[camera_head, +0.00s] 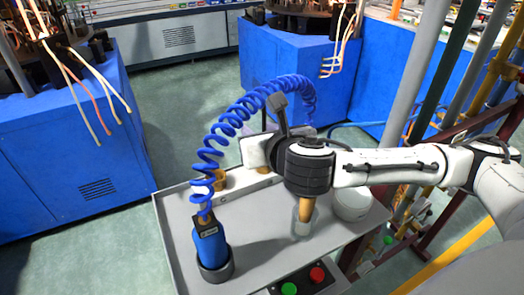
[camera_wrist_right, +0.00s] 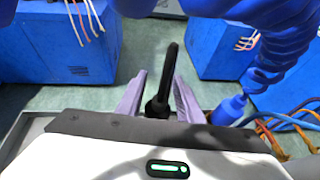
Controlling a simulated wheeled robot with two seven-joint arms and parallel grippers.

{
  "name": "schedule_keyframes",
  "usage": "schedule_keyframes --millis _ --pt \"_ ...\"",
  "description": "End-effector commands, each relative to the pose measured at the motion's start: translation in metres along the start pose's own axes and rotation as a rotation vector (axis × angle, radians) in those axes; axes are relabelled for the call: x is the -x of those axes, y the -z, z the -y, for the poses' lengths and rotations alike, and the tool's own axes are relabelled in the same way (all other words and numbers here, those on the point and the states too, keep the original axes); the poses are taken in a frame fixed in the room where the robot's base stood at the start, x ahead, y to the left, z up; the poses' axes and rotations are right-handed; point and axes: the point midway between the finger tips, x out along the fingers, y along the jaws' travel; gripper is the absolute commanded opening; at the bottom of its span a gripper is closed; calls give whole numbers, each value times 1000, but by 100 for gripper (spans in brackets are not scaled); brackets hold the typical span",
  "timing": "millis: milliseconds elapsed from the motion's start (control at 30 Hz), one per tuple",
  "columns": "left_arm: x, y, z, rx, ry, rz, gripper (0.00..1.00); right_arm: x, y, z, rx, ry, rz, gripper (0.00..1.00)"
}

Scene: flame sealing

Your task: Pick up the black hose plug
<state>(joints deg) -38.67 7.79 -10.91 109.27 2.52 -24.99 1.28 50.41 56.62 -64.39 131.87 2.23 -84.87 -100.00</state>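The black hose plug (camera_wrist_right: 158,106) shows in the right wrist view as a dark piece with a curved black neck. It stands between the two grey-purple fingers of my right gripper (camera_wrist_right: 160,88). The fingers appear apart, with a narrow gap beside the plug; contact is not clear. In the head view my right gripper (camera_head: 272,132) is above the back of the grey table, and its own body hides most of the plug. My left gripper is not in view.
A blue handheld tool (camera_head: 211,247) stands in a black holder at the front left of the grey table (camera_head: 262,225). Its blue coiled hose (camera_head: 222,130) arches up behind my right gripper. A glass cup (camera_head: 304,222), white container (camera_head: 352,203) and button box (camera_head: 303,281) are nearby.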

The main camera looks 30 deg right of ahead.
Motion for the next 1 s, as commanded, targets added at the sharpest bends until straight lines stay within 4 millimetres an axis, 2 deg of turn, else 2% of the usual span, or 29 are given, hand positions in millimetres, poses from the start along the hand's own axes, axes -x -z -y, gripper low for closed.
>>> schedule_keyframes --millis 33,167,200,567,1000 --pt "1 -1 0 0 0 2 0 0 0 0 0 0 0 24" --pt "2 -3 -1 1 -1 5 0 0 0 0 0 0 -1 2" --pt "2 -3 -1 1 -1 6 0 0 0 0 0 0 -1 0" --pt "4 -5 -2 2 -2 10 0 2 -3 0 0 -1 -4 0" --pt "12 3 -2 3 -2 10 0 33 -80 0 -2 -2 4 0"
